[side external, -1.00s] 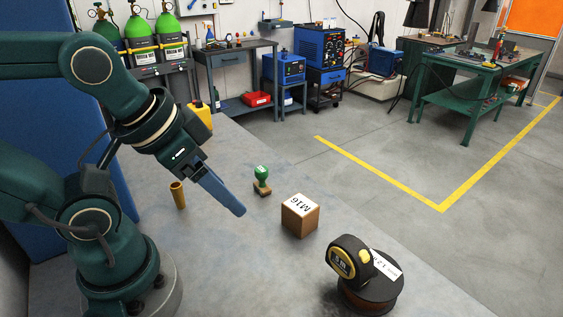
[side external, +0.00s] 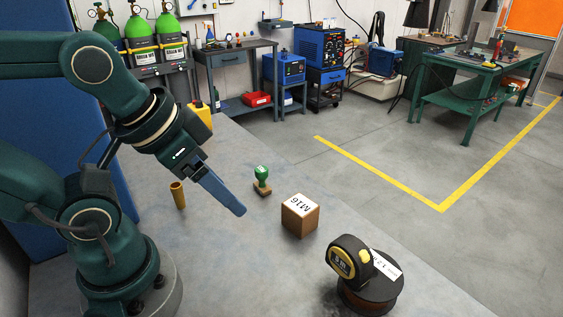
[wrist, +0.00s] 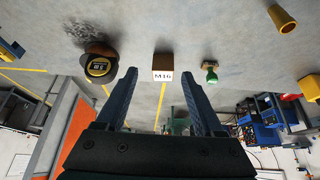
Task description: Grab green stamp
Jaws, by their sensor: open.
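The green stamp (side external: 262,177) stands upright on the grey table, with a green knob handle and a brown base. In the wrist view the stamp (wrist: 210,70) is to the right of the fingers. My gripper (side external: 238,210) is above the table, left of and nearer than the stamp in the side view, apart from it. In the wrist view my gripper (wrist: 160,85) shows two blue fingers spread apart with nothing held between them.
A brown M16 box (side external: 300,216) sits right of the stamp. A tape measure (side external: 349,262) rests on a dark spool (side external: 372,290) nearer the front. A brass tube (side external: 178,195) stands left of the gripper. The table (side external: 225,265) is bare at the front middle.

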